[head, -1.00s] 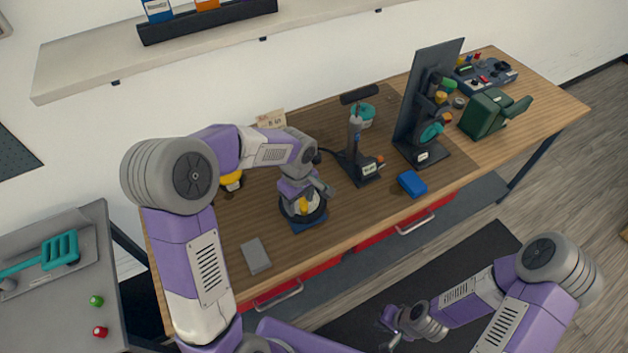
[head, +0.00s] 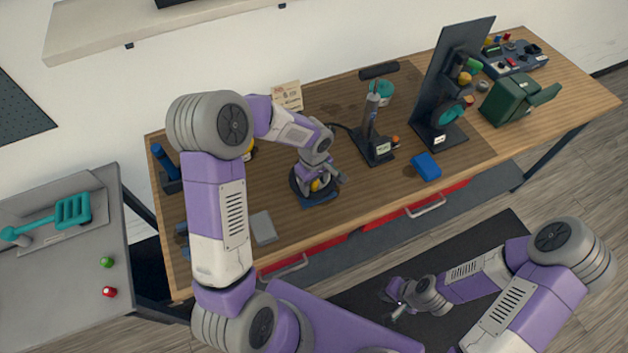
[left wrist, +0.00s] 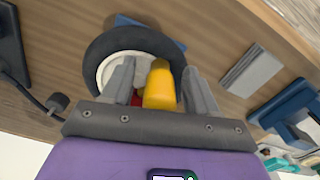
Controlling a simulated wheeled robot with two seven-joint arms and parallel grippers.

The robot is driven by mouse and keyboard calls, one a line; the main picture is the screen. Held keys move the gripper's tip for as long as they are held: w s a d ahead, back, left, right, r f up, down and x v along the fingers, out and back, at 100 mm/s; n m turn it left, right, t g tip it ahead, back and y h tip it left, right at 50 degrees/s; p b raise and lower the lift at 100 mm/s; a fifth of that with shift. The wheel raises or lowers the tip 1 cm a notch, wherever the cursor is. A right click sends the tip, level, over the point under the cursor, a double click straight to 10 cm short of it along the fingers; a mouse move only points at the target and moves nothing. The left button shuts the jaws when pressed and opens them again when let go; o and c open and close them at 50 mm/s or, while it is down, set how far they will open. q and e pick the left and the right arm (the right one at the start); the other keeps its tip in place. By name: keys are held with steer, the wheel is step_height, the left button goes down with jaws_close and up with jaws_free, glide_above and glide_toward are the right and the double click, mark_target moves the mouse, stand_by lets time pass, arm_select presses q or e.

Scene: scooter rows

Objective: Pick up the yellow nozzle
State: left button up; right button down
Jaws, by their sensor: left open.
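The yellow nozzle (head: 316,185) is at the wheel (head: 299,188), which has a black tyre and pale hub and rests on a blue base (head: 321,198) on the workbench. In the left wrist view the nozzle (left wrist: 160,88) is between the two grey fingers of my left gripper (left wrist: 161,88), nearer the right finger. My left gripper (head: 326,178) is open over the wheel in the head view. A small red part shows beside the nozzle in the wrist view. Contact between the fingers and the nozzle cannot be told. My right gripper (head: 395,299) is away from the bench, low over the dark mat.
A grey block (head: 263,227) lies left of the wheel. A black stand (head: 377,145) and a blue block (head: 426,166) stand to the right. A tall dark panel (head: 450,85) and green device (head: 508,100) are farther right. A side table (head: 75,290) is at left.

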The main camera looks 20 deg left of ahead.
arm_select(q)
jaws_close()
steer(key=shift+r, duration=0.1)
